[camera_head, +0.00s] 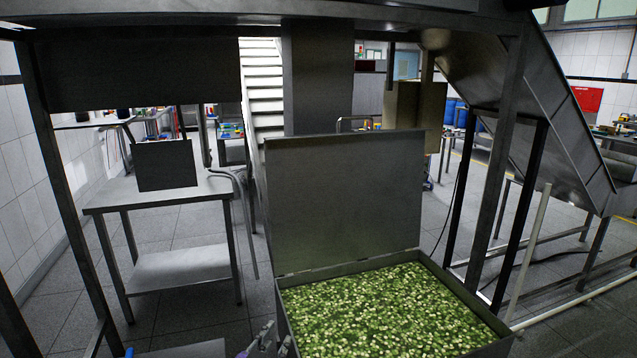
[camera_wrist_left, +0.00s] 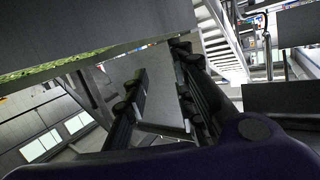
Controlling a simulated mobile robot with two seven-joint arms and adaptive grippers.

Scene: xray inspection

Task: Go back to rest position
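My left gripper (camera_head: 268,342) shows only in part at the bottom edge of the head view, beside the left wall of a metal bin. In the left wrist view the two dark fingers of this gripper (camera_wrist_left: 161,62) stand apart with nothing between them. The grey bin wall crosses the upper left of that view, close to the fingers; I cannot tell whether they touch it. My right gripper is not in view.
The metal bin (camera_head: 282,312) holds many green pieces, and its lid (camera_head: 345,200) stands open. A steel table (camera_head: 160,193) with a dark panel (camera_head: 165,165) stands at the left. Frame posts and a sloping chute (camera_head: 540,110) stand at the right.

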